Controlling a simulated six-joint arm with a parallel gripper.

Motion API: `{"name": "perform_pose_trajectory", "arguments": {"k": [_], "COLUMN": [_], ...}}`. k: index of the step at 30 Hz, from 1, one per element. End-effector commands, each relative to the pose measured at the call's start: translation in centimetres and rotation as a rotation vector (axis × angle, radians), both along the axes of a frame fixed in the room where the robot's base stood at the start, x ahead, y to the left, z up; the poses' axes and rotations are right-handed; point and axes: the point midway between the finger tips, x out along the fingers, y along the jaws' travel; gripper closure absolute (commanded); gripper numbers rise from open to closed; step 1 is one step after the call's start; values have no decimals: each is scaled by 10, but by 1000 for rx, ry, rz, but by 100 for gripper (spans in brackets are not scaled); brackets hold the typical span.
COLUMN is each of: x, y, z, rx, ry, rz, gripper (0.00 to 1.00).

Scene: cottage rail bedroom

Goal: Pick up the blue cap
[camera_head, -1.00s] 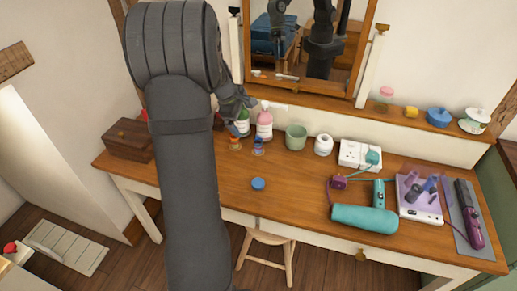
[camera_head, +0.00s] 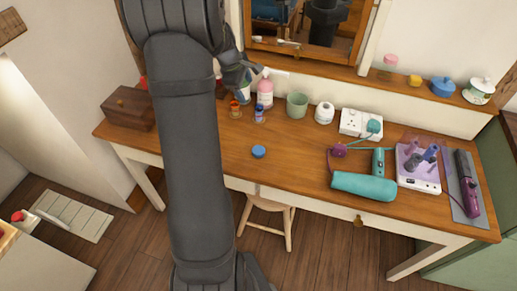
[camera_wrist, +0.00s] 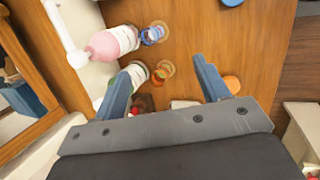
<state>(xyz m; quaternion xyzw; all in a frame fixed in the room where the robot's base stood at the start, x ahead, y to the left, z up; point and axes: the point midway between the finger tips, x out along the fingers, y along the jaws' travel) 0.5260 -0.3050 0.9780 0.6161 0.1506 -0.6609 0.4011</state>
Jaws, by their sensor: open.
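The blue cap (camera_head: 259,151) lies flat on the wooden dressing table (camera_head: 290,165), clear of other things, near its front edge. In the wrist view a blue round thing (camera_wrist: 232,2), likely this cap, is cut off by the top edge. My gripper (camera_head: 240,76) is at the back of the table by the bottles, behind and left of the cap. In the wrist view its two blue-grey fingers are spread, and no object is held between them (camera_wrist: 163,65). The cap is outside the fingers.
A pink bottle (camera_head: 265,93), a small orange-and-clear item (camera_head: 235,109) and a small blue one (camera_head: 259,114) stand near my gripper. A green cup (camera_head: 297,104) is farther right. An orange round thing (camera_wrist: 232,84) shows in the wrist view. The table around the cap is clear.

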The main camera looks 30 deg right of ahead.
Motion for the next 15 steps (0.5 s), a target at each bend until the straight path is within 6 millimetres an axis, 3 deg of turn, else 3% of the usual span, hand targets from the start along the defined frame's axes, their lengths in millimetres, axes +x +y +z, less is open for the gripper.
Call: {"name": "perform_pose_trajectory", "arguments": {"k": [9,15], "x": [-77,-107], "y": [4,12], "z": [-9,-11], "rx": [193,287], "ry": [162,184], "rz": [334,522], "gripper": [32,32]}}
